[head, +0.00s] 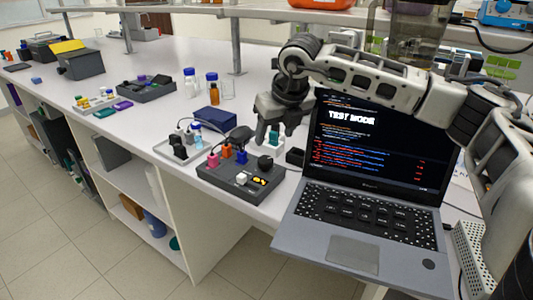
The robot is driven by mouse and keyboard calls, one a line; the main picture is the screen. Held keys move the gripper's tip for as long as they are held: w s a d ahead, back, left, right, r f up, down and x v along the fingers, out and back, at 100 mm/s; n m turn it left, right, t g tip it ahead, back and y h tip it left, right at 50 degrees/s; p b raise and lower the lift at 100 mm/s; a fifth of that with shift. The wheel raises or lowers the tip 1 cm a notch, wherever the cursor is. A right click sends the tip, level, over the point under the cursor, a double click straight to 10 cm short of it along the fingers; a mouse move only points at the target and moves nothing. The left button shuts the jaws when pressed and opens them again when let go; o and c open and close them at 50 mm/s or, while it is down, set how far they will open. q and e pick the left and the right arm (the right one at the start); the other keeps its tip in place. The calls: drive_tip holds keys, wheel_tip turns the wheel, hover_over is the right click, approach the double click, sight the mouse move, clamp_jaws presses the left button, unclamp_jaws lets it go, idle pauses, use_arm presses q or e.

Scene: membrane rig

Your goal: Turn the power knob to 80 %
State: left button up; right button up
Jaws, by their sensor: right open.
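A dark grey control box (238,184) sits near the front edge of the bench. A black round knob (265,162) stands at its right rear corner; its marking is too small to read. Yellow lit marks (260,182) show on the box top in front of the knob. My right gripper (272,138) points down just behind and above the box, open and apart from the knob. My left gripper is not in view.
Pink, orange and blue plugs with dark leads stand on the box's rear. An open laptop (372,215) reading "TEST MODE" stands close on the right. A white tray (172,152) with small bottles lies to the left. A blue case (214,119) is behind.

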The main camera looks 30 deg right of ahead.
sight(266, 159)
drive_tip(key=p+x, duration=0.1)
drive_tip(key=x, duration=0.9)
drive_tip(key=shift+w+r, duration=0.1)
drive_tip(key=shift+c, duration=0.3)
drive_tip(key=c, duration=0.9)
